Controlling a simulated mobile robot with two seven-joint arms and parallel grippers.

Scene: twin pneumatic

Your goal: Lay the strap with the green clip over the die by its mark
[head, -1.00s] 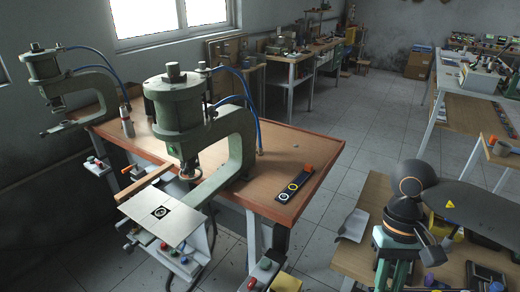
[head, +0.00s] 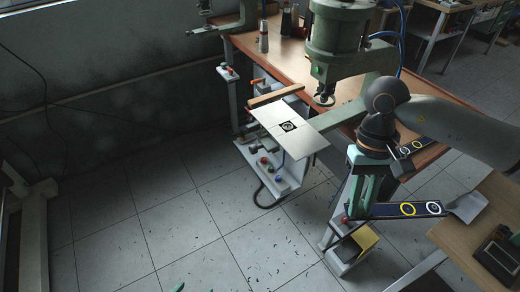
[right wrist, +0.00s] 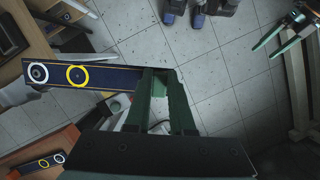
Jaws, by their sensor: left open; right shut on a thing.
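My right gripper (head: 364,208) points down and is shut on a dark strap (head: 410,209), held in the air beside the press table. The strap extends right, with a yellow and a white ring; these also show on the strap in the right wrist view (right wrist: 58,74). Its gripped end and any green clip are hidden or unclear. The die, a dark square with a ring (head: 288,127), lies on a pale plate (head: 305,143) in front of the press (head: 338,40). Only green fingertips of my left gripper (head: 190,288) show at the bottom edge; it is open and apart from everything.
A second ringed strap (right wrist: 38,165) lies on the press table in the right wrist view. A wooden bar (head: 275,96) lies along the plate's left edge. A control box with buttons (head: 262,170) stands below. A bench (head: 490,215) is at right. The left floor is clear.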

